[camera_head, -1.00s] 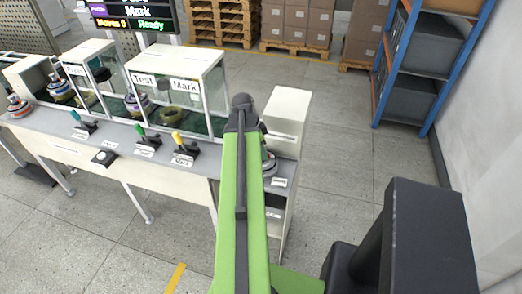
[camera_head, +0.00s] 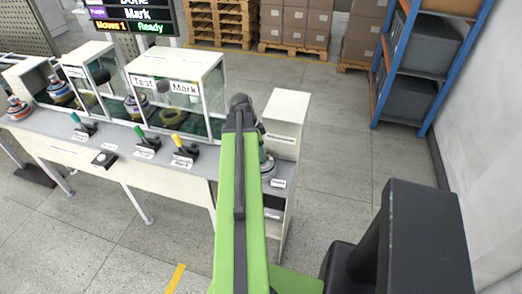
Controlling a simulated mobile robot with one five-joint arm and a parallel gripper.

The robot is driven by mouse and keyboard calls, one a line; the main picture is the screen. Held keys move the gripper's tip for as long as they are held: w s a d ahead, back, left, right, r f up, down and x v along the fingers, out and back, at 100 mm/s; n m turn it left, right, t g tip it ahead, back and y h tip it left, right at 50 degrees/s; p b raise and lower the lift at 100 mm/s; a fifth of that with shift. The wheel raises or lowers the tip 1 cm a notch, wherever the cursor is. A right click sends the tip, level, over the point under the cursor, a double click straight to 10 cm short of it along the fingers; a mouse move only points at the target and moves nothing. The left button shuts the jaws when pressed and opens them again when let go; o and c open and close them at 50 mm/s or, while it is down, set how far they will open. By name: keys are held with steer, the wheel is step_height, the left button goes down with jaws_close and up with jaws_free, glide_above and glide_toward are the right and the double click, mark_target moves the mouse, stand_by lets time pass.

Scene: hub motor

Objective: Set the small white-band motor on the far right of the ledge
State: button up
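Several round motors show along the ledge (camera_head: 120,165). One motor (camera_head: 18,108) with light, red and dark bands stands at the far left end. Another motor (camera_head: 59,93) with orange and blue bands is to its right. A motor (camera_head: 135,106) is in the glazed case by the Test label, and a yellowish ring (camera_head: 172,117) is under the Mark label. A grey motor (camera_head: 268,165) at the ledge's right end is partly hidden by my green arm. I cannot tell which is the small white-band one. My gripper is hidden beyond the dark arm tip.
Teal (camera_head: 84,126), green (camera_head: 146,142) and yellow (camera_head: 184,147) levers line the front edge. A white cabinet (camera_head: 285,120) stands at the right end. A display (camera_head: 133,18) reads Moves 1 and Ready. A blue-framed shelf (camera_head: 432,65) is at right; the floor between is clear.

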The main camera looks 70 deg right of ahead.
steer(key=p+v, duration=0.9)
steer(key=v, duration=0.2)
steer(key=w+a+n+t, duration=0.2)
steer(key=w+a+n, duration=1.2)
steer(key=w+a, duration=1.1)
steer(key=w+a+n, duration=0.2)
steer(key=a+n, duration=0.3)
steer(key=a, duration=0.5)
steer(key=w+a+n+y, duration=0.1)
steer(key=w+a+n, duration=0.2)
steer(key=a, duration=0.7)
steer(key=w+a+n, duration=0.2)
steer(key=a+n, duration=0.4)
steer(key=a, duration=0.4)
steer(key=shift+w+a+f+n+y, duration=0.25)
steer(key=shift+a+f+n+y, duration=0.05)
steer(key=shift+f+n+y, duration=0.15)
